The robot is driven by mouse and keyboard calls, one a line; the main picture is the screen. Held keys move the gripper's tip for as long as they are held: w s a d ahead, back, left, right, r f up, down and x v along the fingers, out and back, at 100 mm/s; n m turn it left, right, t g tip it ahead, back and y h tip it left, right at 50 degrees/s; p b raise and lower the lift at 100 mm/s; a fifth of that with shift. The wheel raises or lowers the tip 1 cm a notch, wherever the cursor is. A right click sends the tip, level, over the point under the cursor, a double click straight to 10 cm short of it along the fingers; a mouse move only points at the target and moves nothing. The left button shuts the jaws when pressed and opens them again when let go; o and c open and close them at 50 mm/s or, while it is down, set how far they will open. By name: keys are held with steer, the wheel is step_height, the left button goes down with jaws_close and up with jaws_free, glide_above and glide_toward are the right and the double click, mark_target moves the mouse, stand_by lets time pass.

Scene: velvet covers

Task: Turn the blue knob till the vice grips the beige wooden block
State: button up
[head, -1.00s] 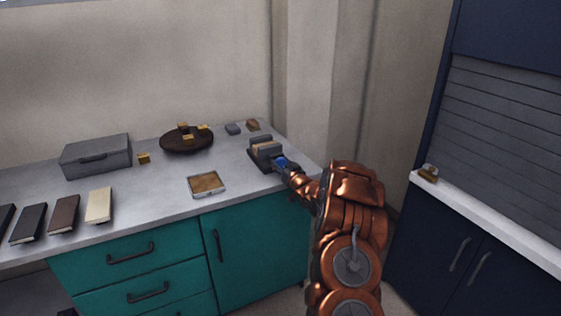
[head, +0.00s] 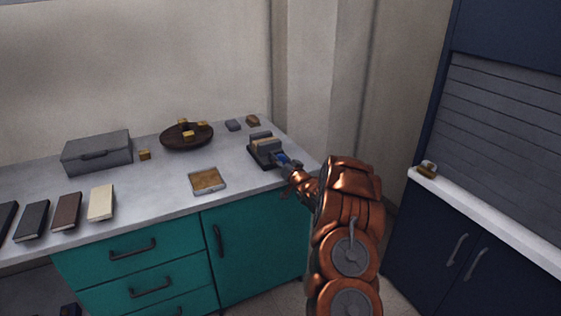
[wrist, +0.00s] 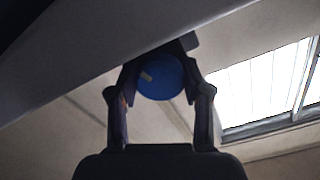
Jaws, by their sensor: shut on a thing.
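The small grey vice (head: 258,157) stands near the right end of the grey worktop (head: 232,179). The beige wooden block (head: 265,145) sits between its jaws; in this small view I cannot tell whether both jaws touch it. The blue knob (head: 281,159) is on the vice's near right side. It also shows in the wrist view as a blue disc (wrist: 160,80) with a pale mark at its upper left. My gripper (head: 288,168) is at the knob, shut on it, with one finger on each side in the wrist view (wrist: 160,98).
A shallow tray (head: 207,181) lies left of the vice. A dark round plate (head: 172,142) with yellowish pieces, a grey case (head: 97,152) and several books (head: 67,211) are farther left. Small blocks (head: 252,120) lie behind the vice. A wall is close on the right.

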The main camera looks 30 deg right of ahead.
steer(key=o, duration=1.2)
steer(key=shift+c, duration=0.2)
steer(key=shift+s, duration=0.15)
steer(key=s+a, duration=0.1)
steer(key=s, duration=1)
steer(key=shift+s, duration=0.35)
